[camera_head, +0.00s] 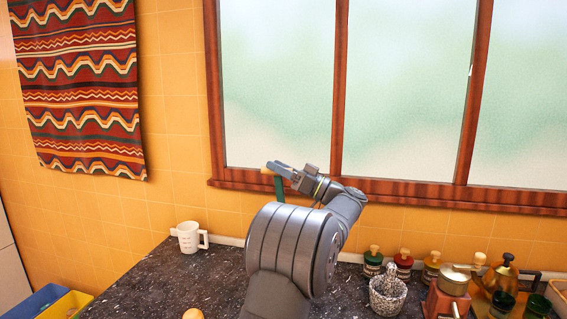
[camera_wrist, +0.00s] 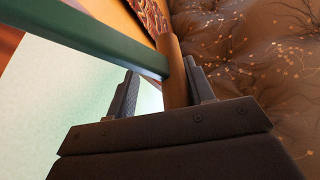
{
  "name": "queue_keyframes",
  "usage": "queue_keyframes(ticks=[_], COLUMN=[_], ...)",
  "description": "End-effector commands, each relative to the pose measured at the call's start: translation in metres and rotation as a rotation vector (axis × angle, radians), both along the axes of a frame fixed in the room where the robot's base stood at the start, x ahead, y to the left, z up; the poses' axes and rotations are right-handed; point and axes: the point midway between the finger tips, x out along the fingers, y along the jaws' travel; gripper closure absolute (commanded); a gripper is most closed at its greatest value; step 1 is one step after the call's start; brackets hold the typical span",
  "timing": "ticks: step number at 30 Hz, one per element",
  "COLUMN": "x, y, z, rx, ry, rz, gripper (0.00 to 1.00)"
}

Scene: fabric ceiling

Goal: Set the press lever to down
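The press lever is a dark green bar (camera_wrist: 85,38) with a light wooden handle (camera_wrist: 172,75) at its end. In the head view a short stretch of the green bar (camera_head: 279,190) and the tip of the wooden handle (camera_head: 265,170) show beside my gripper (camera_head: 281,170), in front of the window's lower frame. In the wrist view my gripper (camera_wrist: 160,66) is open, with the handle between its two fingers. The handle is close to the right finger, and a clear gap shows at the left finger. The press body is hidden behind my arm.
A white mug (camera_head: 188,238) stands on the dark speckled counter (camera_head: 165,285) at left. Blue (camera_head: 35,300) and yellow (camera_head: 65,305) bins lie at lower left. Stoppered bottles (camera_head: 403,264), a mortar (camera_head: 388,296) and a red grinder (camera_head: 446,302) crowd the right. The window (camera_head: 340,180) is behind.

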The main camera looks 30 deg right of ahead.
Motion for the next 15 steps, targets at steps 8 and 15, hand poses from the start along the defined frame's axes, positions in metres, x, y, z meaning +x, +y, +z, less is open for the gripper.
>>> queue_keyframes(ticks=[8, 15], x=[0.020, 0.024], y=[-0.022, -0.026], z=[0.004, 0.006], rx=[0.002, 0.001], ry=[0.004, 0.003], rz=[-0.001, -0.001], gripper=[0.57, 0.57])
